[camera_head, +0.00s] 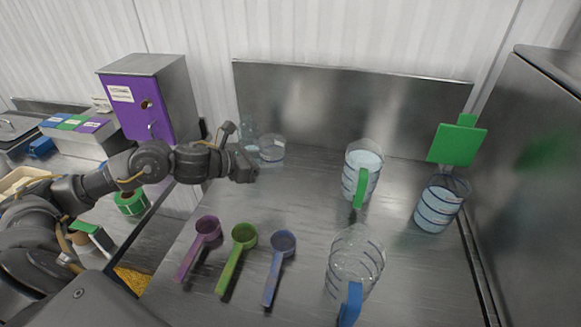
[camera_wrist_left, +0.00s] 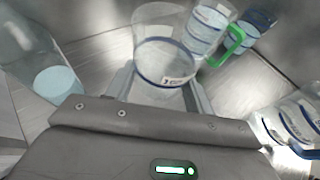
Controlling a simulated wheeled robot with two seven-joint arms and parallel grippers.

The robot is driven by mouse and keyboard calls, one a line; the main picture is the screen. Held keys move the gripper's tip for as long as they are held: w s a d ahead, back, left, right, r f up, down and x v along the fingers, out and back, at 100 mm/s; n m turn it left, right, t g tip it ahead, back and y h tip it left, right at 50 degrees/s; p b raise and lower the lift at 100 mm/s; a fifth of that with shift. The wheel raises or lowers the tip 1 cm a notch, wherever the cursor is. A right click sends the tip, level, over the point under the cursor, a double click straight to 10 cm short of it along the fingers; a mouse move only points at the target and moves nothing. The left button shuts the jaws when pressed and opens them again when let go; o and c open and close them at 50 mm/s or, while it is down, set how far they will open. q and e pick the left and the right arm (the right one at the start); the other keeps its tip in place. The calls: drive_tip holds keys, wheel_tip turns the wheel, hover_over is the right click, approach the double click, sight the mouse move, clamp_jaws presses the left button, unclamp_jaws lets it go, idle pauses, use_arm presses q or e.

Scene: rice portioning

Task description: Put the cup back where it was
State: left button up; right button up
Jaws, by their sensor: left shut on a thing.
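A small clear cup (camera_head: 272,148) with dark rim lines stands or hovers near the back left of the steel table; I cannot tell whether its base touches the table. My left gripper (camera_head: 254,165) reaches in from the left and is shut on this cup. In the left wrist view the cup (camera_wrist_left: 164,62) sits upright between the two fingers, with a label on its side, and looks empty. My right gripper is in neither view.
A clear vessel (camera_head: 248,130) stands just left of the cup. A green-handled pitcher (camera_head: 362,168), a blue-handled pitcher (camera_head: 354,262) and a water-filled container (camera_head: 440,205) stand to the right. Purple (camera_head: 207,229), green (camera_head: 243,236) and blue (camera_head: 282,243) scoops lie in front.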

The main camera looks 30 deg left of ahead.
use_arm(q)
drive_tip(key=w+f+p, duration=0.3)
drive_tip(key=w, duration=0.4)
hover_over(287, 174)
drive_tip(key=f, duration=0.3)
drive_tip(key=s+f+p, duration=0.1)
drive_tip(key=f, duration=0.1)
drive_tip(key=shift+d, duration=0.1)
drive_tip(key=shift+w+f, duration=0.45)
drive_tip(key=shift+f, duration=0.2)
wheel_tip(287, 174, down, 2)
drive_tip(key=shift+f+p, duration=0.1)
drive_tip(key=shift+p, duration=0.9)
drive_tip(key=shift+f, duration=0.45)
drive_tip(key=shift+f+b, duration=0.25)
drive_tip(key=shift+b, duration=0.05)
drive_tip(key=o, duration=1)
drive_tip(key=shift+r, duration=0.1)
